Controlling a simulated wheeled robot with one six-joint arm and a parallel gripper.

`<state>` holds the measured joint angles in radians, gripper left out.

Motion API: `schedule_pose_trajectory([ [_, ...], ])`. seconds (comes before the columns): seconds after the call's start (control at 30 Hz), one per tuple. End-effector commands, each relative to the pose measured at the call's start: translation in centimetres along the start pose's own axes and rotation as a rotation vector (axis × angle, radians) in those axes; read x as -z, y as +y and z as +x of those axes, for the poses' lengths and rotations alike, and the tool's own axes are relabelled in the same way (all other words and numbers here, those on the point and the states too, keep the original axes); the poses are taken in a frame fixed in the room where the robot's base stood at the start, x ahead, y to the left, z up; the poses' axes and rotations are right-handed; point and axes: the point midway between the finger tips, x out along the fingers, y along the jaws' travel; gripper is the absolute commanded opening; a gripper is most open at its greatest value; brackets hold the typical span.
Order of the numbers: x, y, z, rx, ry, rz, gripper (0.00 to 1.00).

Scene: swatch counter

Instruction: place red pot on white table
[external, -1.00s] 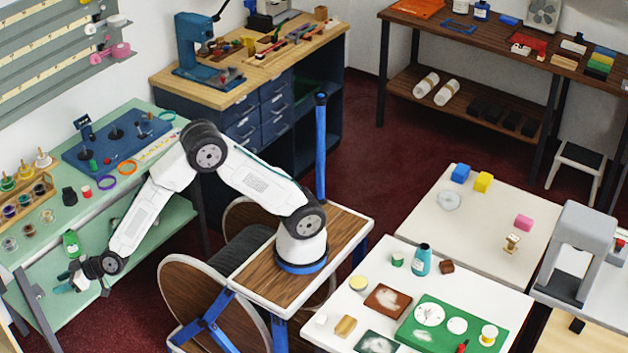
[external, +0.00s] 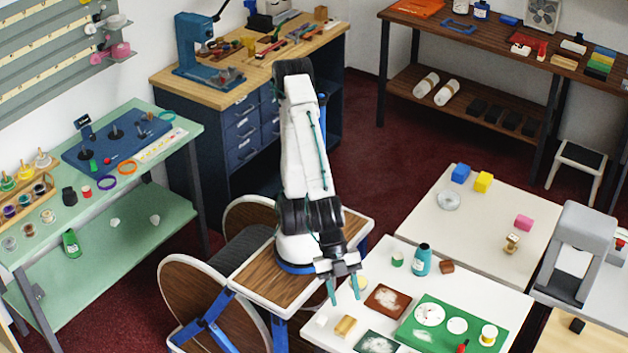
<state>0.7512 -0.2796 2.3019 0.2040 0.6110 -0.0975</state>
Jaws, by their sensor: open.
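A small red pot-like item (external: 86,191) stands on the green table at the left, beside a black item. It is too small to make out well. The near white table (external: 390,256) is at the lower right, and another white table (external: 417,215) stands behind it. My gripper (external: 345,297) points down over the left edge of the near white table. Its fingers are apart, with nothing visible between them. The red item is far to its left.
A teal bottle (external: 421,260), a brown tray (external: 387,301) and a green board (external: 412,332) with dishes crowd the near white table. The far white table has bare room in its middle.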

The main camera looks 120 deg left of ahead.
Motion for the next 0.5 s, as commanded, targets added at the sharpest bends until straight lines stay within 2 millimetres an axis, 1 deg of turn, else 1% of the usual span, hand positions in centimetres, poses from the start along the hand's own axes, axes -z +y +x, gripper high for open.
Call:
schedule_pose_trajectory([
  [0.03, -2.6, -3.4, -1.3, 0.036, -0.042, -0.084, 0.44],
  [0.07, -4.2, -4.9, -2.0, 0.052, -0.07, -0.128, 0.44],
  [0.1, -6.4, -6.6, -2.9, 0.07, -0.11, -0.189, 0.44],
  [0.17, -9.9, -8.7, -4.4, 0.094, -0.166, -0.28, 0.44],
  [0.2, -12.2, -9.8, -5.4, 0.105, -0.204, -0.341, 0.44],
  [0.27, -15.6, -10.8, -6.8, 0.117, -0.255, -0.431, 0.44],
  [0.3, -17.6, -11.1, -7.7, 0.123, -0.285, -0.486, 0.44],
  [0.4, -22.0, -11.1, -9.6, 0.124, -0.35, -0.607, 0.44],
  [0.5, -24.8, -10.5, -10.7, 0.119, -0.393, -0.695, 0.44],
])
